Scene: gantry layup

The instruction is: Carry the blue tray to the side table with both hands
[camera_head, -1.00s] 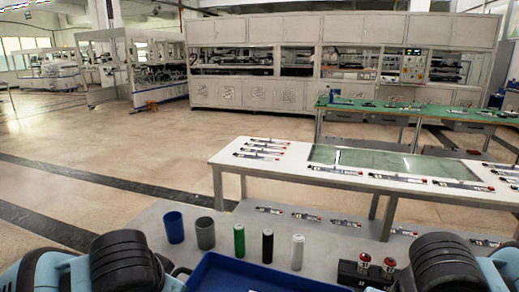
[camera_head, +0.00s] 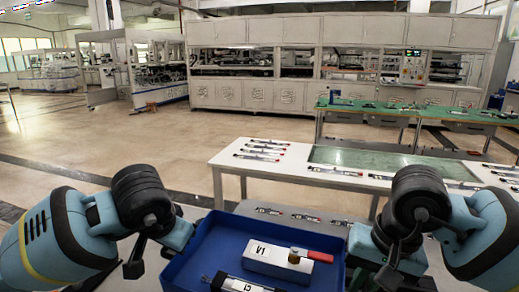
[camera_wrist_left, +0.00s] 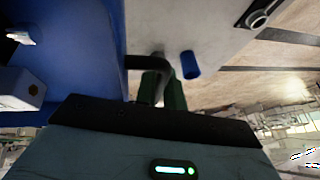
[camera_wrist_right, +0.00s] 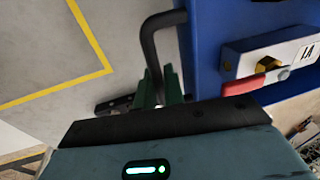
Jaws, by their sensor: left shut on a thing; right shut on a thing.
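The blue tray (camera_head: 252,222) is at the bottom centre of the head view, between my two arms, held up in front of the work surface. In it lie a white block (camera_head: 268,260) with a red-handled tool (camera_head: 318,256) on it, and a second labelled block (camera_head: 238,285). My left gripper (camera_wrist_left: 160,92) is shut on the tray's black handle at its left side. My right gripper (camera_wrist_right: 160,92) is shut on the black handle at the right side. The fingertips are hidden in the head view. I cannot tell which table is the side table.
A white table (camera_head: 228,160) with a green panel stands ahead, with several small parts on it. Green-topped benches (camera_head: 375,107) stand behind it. A blue cup (camera_wrist_left: 190,65) shows in the left wrist view. Open floor (camera_head: 90,130) lies to the left.

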